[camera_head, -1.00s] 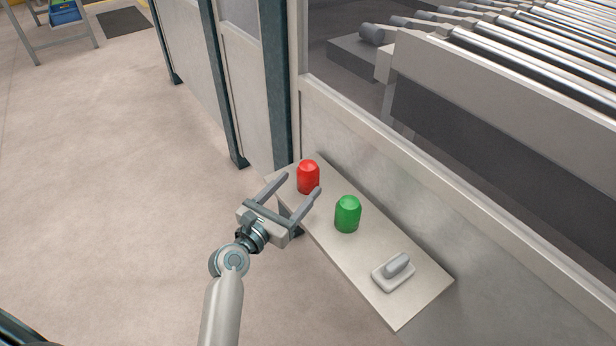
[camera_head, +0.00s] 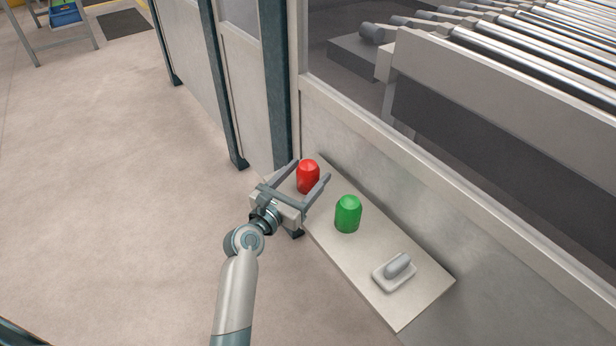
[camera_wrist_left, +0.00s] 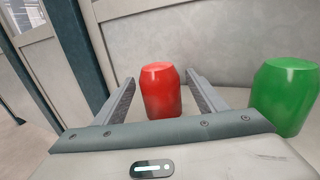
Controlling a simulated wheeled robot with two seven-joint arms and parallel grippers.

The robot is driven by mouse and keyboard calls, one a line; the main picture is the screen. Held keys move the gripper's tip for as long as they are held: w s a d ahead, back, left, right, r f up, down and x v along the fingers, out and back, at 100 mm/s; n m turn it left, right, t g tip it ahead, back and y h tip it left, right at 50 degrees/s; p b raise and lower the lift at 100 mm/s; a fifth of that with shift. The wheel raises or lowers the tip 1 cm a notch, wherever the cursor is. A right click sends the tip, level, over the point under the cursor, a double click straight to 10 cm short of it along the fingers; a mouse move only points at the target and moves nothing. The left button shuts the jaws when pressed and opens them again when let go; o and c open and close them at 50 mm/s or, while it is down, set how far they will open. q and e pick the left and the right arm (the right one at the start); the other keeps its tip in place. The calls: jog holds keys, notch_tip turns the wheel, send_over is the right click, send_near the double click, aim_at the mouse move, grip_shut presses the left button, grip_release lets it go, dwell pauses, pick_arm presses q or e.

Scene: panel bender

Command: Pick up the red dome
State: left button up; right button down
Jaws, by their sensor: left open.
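The red dome (camera_head: 308,176) stands upright at the far end of a light shelf (camera_head: 388,306). My left gripper (camera_head: 311,170) is open, with one finger on each side of the dome. In the left wrist view the red dome (camera_wrist_left: 161,90) stands between the two fingers (camera_wrist_left: 160,82), with a visible gap on each side. My right gripper is not in view.
A green dome (camera_head: 348,214) stands on the shelf close to the right finger. A grey handle on a pale base (camera_head: 395,272) lies nearer the shelf's front end. A wall panel and dark post (camera_head: 279,80) rise behind. Open floor lies left.

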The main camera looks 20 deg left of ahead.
aim_at(306, 165)
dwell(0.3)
pick_arm(q)
jog(key=c, duration=1.1)
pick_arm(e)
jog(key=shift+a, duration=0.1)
pick_arm(q)
jog(key=shift+r, duration=0.15)
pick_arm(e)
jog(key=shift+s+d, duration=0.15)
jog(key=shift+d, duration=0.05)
